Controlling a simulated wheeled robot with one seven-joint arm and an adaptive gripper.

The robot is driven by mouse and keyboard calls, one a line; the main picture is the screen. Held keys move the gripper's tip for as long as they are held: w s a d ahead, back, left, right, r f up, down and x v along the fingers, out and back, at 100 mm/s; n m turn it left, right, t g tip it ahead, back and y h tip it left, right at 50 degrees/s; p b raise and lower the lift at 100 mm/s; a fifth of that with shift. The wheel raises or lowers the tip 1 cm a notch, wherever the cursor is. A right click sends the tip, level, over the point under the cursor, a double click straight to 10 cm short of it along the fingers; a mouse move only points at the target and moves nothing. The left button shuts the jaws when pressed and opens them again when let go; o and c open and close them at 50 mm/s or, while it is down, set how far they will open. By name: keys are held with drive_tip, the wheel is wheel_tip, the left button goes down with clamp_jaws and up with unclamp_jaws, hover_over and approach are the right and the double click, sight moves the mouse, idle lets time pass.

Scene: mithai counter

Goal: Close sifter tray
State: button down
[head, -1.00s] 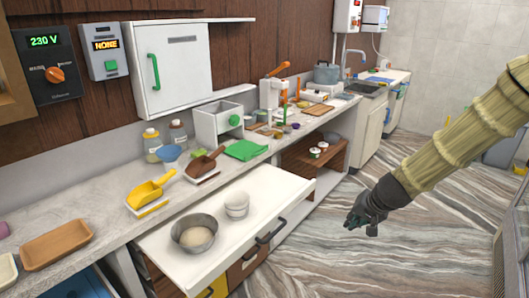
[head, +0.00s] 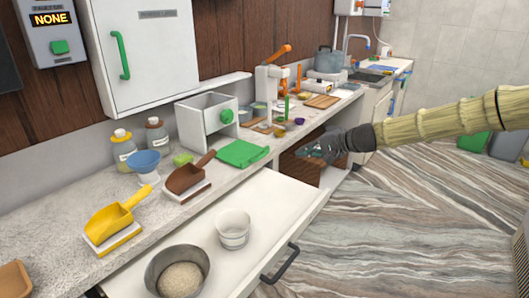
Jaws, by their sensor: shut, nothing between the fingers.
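A white open-topped box with a green knob (head: 207,118) stands on the counter, perhaps the sifter. A flat green piece (head: 243,153) lies in front of it. A wide white pull-out surface (head: 285,200) sticks out from under the counter, with a dark handle (head: 282,264) on its front edge. I cannot tell for sure which part is the sifter tray. My gripper (head: 308,154) is shut and empty. In the picture it shows right of the green piece, over the front of the counter, touching nothing that I can make out.
On the pull-out surface are a metal bowl (head: 177,271) of pale grains and a white cup (head: 233,229). A yellow scoop (head: 116,220), a brown scoop (head: 188,175) and a blue bowl (head: 143,161) are on the counter. Open floor (head: 420,220) lies to the right.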

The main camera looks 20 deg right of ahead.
drive_tip(key=r+p+x, duration=0.1)
drive_tip(key=x, duration=1.3)
drive_tip(key=shift+w+a, duration=0.2)
drive_tip(key=shift+a, duration=0.1)
drive_tip(key=shift+r, duration=0.1)
